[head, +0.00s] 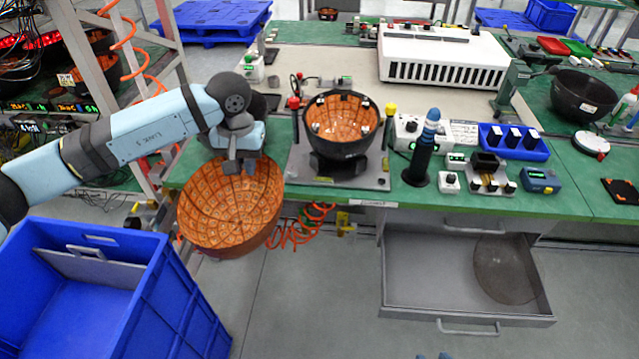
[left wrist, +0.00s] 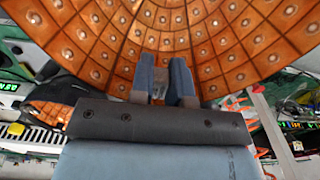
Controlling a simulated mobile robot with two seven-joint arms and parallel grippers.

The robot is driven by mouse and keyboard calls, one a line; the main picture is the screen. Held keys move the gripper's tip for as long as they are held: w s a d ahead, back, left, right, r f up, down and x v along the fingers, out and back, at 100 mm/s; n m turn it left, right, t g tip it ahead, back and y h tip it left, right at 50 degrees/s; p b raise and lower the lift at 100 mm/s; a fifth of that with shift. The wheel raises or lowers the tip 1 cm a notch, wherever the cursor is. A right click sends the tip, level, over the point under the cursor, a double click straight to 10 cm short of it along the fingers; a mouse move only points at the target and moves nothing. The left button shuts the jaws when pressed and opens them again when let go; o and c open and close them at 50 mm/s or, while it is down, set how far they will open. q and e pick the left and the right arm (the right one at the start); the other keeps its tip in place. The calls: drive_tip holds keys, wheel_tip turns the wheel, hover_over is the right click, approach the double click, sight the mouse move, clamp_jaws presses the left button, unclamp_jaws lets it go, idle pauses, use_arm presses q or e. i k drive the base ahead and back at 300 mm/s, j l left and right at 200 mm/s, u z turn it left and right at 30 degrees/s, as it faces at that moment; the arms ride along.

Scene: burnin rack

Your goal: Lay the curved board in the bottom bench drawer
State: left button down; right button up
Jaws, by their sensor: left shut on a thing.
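A curved board (head: 225,205), a bowl-shaped shell with an orange tiled inside, hangs in front of the green bench's left front edge. My left gripper (head: 240,165) is shut on its upper rim; the left wrist view shows the blue fingers (left wrist: 165,82) at the edge of the orange board (left wrist: 225,35). The lower bench drawer (head: 425,285) is pulled out at the right, well apart from the board. A dark round, thin-looking piece (head: 505,268) lies in its right part; the left part is bare. My right gripper is not in view.
A similar orange-lined bowl (head: 342,125) sits in a fixture on the bench (head: 410,195). A blue crate (head: 110,290) stands below my left arm. An orange coiled hose (head: 300,228) hangs under the bench edge. Bare floor (head: 310,300) lies between crate and drawer.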

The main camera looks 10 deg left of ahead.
sight(417, 272)
drive_tip(key=i+l+u, duration=0.1)
drive_tip(key=l+u, duration=0.3)
drive_tip(key=l, duration=1)
drive_tip(key=k+l+u, duration=0.1)
drive_tip(key=l+u, duration=0.25)
drive_tip(key=l, duration=1)
